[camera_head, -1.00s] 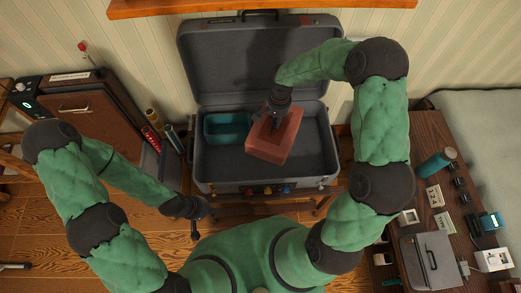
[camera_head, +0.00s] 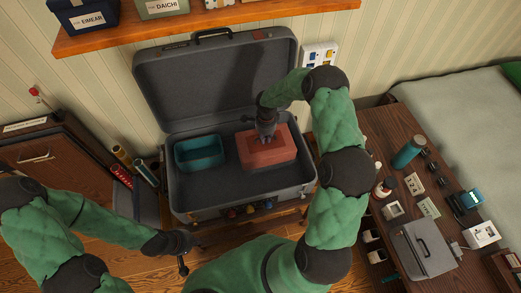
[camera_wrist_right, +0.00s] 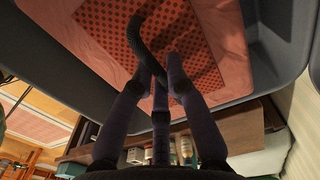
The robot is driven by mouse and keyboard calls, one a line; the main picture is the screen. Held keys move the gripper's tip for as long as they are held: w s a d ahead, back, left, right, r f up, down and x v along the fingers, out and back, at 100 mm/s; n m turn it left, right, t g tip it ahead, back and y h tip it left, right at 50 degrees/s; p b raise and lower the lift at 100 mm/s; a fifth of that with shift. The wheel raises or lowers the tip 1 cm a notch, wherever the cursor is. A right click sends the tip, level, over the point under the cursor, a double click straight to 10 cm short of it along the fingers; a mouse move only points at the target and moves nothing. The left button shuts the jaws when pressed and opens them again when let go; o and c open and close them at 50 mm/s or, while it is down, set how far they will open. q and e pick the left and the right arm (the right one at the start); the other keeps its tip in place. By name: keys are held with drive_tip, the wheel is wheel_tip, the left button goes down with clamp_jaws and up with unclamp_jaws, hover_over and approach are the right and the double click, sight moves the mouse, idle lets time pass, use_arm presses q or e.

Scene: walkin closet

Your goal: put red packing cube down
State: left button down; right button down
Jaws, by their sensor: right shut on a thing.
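The red packing cube (camera_head: 272,155) is in the right part of the open grey suitcase (camera_head: 238,185), lying nearly level. I cannot tell whether it touches the suitcase floor. My right gripper (camera_head: 266,142) is above it, shut on its dark handle. The right wrist view shows the fingers (camera_wrist_right: 158,75) at the curved handle over the cube's dotted top panel (camera_wrist_right: 118,45). My left gripper (camera_head: 184,262) hangs empty in front of the suitcase's left front corner; its fingers are too small to read.
A teal packing cube (camera_head: 200,152) sits in the suitcase's left part. The suitcase lid (camera_head: 215,75) stands open behind, below a wooden shelf (camera_head: 170,30) with boxes. A wooden desk (camera_head: 440,175) with small items stands at right. The suitcase's front middle is clear.

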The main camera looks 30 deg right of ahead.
sight(265, 145)
wheel_tip(265, 145, down, 6)
drive_tip(key=shift+b, duration=0.75)
drive_tip(key=shift+r, duration=0.1)
drive_tip(key=c, duration=1.2)
unclamp_jaws()
drive_tip(key=shift+c, duration=0.2)
drive_tip(key=shift+r, duration=0.1)
wheel_tip(265, 145, up, 12)
drive_tip(key=p, duration=0.3)
drive_tip(key=shift+p, duration=0.3)
